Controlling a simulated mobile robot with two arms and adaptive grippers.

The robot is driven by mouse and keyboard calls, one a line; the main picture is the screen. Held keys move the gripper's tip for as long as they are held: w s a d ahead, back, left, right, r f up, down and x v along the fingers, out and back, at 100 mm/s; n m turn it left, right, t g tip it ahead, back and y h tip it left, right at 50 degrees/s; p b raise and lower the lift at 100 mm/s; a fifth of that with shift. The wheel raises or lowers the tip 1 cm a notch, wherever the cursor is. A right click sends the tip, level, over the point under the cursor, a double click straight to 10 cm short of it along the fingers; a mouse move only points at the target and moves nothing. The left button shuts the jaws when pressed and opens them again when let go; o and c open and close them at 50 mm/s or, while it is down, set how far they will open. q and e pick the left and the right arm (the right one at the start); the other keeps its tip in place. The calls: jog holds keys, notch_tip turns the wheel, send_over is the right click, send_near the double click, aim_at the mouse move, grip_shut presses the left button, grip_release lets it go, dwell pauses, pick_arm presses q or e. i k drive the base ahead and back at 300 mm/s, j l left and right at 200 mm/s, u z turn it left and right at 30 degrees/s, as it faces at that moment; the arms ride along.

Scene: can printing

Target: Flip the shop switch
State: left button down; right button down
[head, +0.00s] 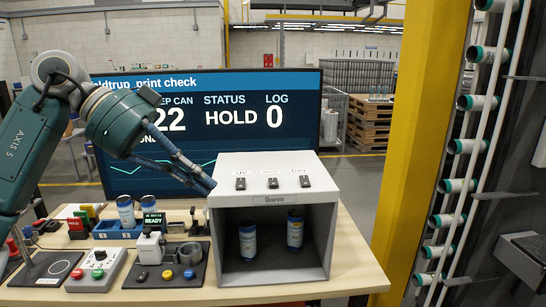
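Contact with the box cannot be told. My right gripper is not in view.
The white box (217,250) holds two cans (295,230) inside. Button panels (96,270), a clamp-like fixture (150,248) and more cans (126,212) crowd the table's left. A large screen (290,140) reading HOLD stands behind. A yellow post (405,150) rises at right.

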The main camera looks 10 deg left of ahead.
aim_at(272, 182)
jog(key=i, duration=1)
